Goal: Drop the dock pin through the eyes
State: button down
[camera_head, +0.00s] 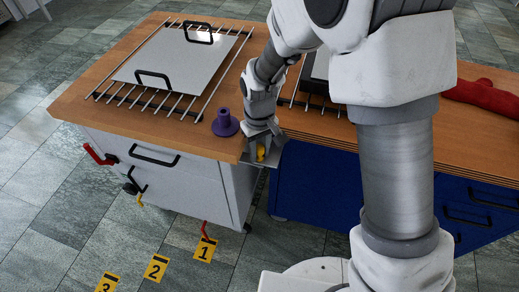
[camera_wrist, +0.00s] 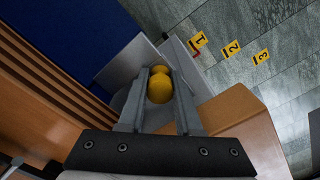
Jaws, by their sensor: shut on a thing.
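My gripper (camera_head: 259,150) points down at the front corner between the white cabinet and the blue cabinet. It is shut on a yellow dock pin, whose rounded head (camera_wrist: 159,88) shows between the two fingers in the wrist view. In the head view the yellow pin (camera_head: 261,153) shows only as a small patch at the fingertips. A grey metal plate (camera_head: 272,178) sits at the corner just below the fingertips. The pin's shank and the eyes are hidden, so I cannot tell whether the pin is in them.
A purple flanged stand (camera_head: 225,123) is on the white cabinet's wooden top (camera_head: 75,92), left of my gripper. A grey handled plate (camera_head: 175,57) lies on a rod rack behind. The blue cabinet (camera_head: 315,185) stands at right. Yellow floor markers (camera_head: 204,249) lie in front.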

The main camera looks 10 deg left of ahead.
jog(key=c, duration=0.5)
grip_release()
notch_tip(320, 180, up, 17)
jog(key=p, duration=0.4)
jog(key=shift+r+p, duration=0.2)
jog(key=shift+p, duration=0.1)
jog(key=s+d+r+m+t+p, duration=0.25)
jog(key=d+r+p, duration=0.35)
jog(key=d+r, duration=0.75)
jog(key=s+d+r+m+t+p, duration=0.1)
jog(key=s+d+r+m+p, duration=0.1)
jog(key=s+d+r, duration=0.1)
jog(key=s+d+r+m+t+p, duration=0.1)
jog(key=s+d+r, duration=0.2)
jog(key=s+r, duration=0.1)
jog(key=s+d+r+m+t+p, duration=0.1)
jog(key=s+d+r+m+p, duration=0.1)
jog(key=s+d+r, duration=0.1)
jog(key=shift+s+d+r+m+p, duration=0.25)
jog(key=shift+s+d+m+p, duration=0.1)
jog(key=shift+s+d, duration=0.25)
